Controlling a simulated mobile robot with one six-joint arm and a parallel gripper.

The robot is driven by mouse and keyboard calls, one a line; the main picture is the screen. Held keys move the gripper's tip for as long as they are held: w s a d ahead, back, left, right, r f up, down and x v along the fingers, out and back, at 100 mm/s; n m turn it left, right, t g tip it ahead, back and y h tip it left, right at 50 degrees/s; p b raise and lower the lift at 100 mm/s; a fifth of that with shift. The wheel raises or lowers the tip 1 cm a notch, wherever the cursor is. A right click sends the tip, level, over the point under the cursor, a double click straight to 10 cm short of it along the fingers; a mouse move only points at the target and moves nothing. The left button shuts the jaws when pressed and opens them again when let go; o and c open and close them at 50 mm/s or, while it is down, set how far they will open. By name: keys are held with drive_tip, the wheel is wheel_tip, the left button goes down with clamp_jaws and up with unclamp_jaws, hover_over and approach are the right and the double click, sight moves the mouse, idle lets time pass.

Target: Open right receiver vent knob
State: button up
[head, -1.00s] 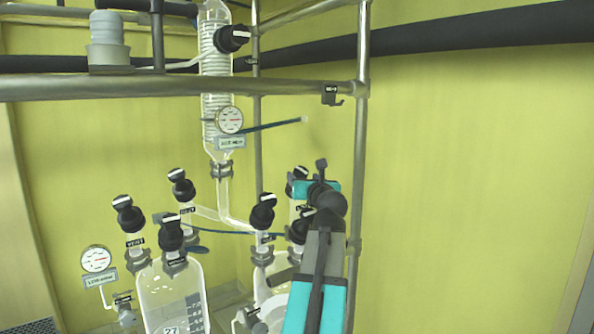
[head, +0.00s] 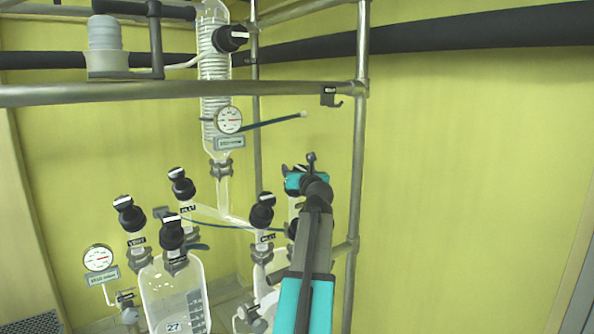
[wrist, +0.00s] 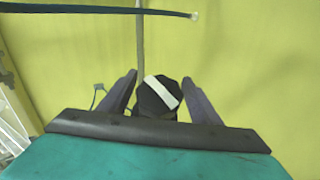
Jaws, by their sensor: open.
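A black knob with a white stripe (wrist: 158,96) stands between the two fingers of my gripper (wrist: 159,79) in the wrist view. The stripe runs diagonally, from upper left to lower right. My gripper is open, with a finger on each side of the knob; I cannot tell whether either touches it. In the head view my gripper (head: 303,180) is over the right glass receiver's necks, and hides most of the knob behind it. Another right-receiver knob (head: 262,209), with an inlet label below it, stands to the left.
The left receiver (head: 175,295) carries several similar black knobs. A coiled condenser (head: 216,95) and a gauge (head: 228,119) are above. A metal post (head: 356,170) stands close to the right of my arm. A thin dark tube (wrist: 100,10) crosses the top of the wrist view.

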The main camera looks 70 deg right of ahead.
drive_tip(key=c, duration=1.1)
drive_tip(key=shift+o, duration=0.2)
drive_tip(key=shift+f+b, duration=0.15)
drive_tip(key=shift+b, duration=0.15)
drive_tip(key=shift+w+f+n+t+y+b, duration=0.15)
drive_tip(key=shift+n+t+y+b, duration=0.45)
drive_tip(key=shift+b, duration=0.65)
drive_tip(key=shift+n+t+b, duration=0.3)
drive_tip(key=shift+n+b, duration=0.1)
